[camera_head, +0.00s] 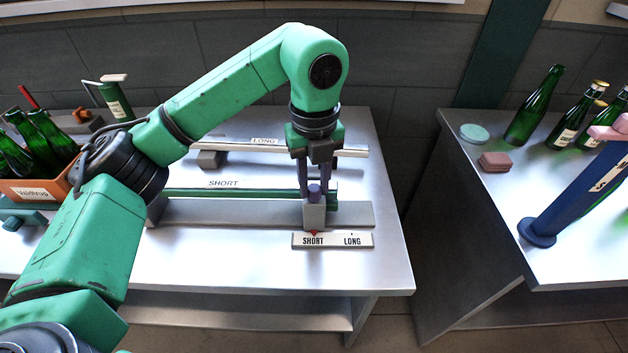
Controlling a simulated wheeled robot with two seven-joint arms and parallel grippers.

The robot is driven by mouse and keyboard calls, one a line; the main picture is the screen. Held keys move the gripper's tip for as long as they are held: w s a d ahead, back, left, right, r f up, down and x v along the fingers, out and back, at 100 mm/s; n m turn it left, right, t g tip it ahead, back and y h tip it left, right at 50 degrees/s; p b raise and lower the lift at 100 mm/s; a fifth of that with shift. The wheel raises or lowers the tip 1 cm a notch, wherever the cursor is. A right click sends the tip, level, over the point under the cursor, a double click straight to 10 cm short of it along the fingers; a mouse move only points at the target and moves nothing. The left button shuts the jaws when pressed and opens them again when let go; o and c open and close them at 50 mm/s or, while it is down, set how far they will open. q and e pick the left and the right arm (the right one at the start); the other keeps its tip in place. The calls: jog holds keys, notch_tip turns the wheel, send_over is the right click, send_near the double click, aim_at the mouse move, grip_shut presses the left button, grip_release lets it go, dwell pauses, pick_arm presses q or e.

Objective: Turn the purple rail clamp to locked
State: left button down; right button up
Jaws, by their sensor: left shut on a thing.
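My left gripper (315,183) reaches down from the green arm onto the rail slider at the middle of the table. Its fingers are shut on the purple rail clamp (314,192), a small knob on top of a grey block (314,215). The fingers hide much of the clamp, so I cannot tell which way it is turned. The block sits on a grey rail (240,213). A red pointer (314,233) below it is at SHORT on the SHORT/LONG label plate (332,241). My right gripper is not in view.
A green bar marked SHORT (215,193) and a pale bar marked LONG (270,144) lie behind the rail. An orange crate (42,190) of green bottles stands at left. A gap separates the tables.

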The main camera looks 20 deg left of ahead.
aim_at(314, 187)
pick_arm(q)
jog(key=c, duration=0.6)
grip_release()
jog(key=shift+r, duration=0.1)
notch_tip(314, 187, up, 14)
jog(key=p, duration=0.3)
jog(key=shift+r, duration=0.25)
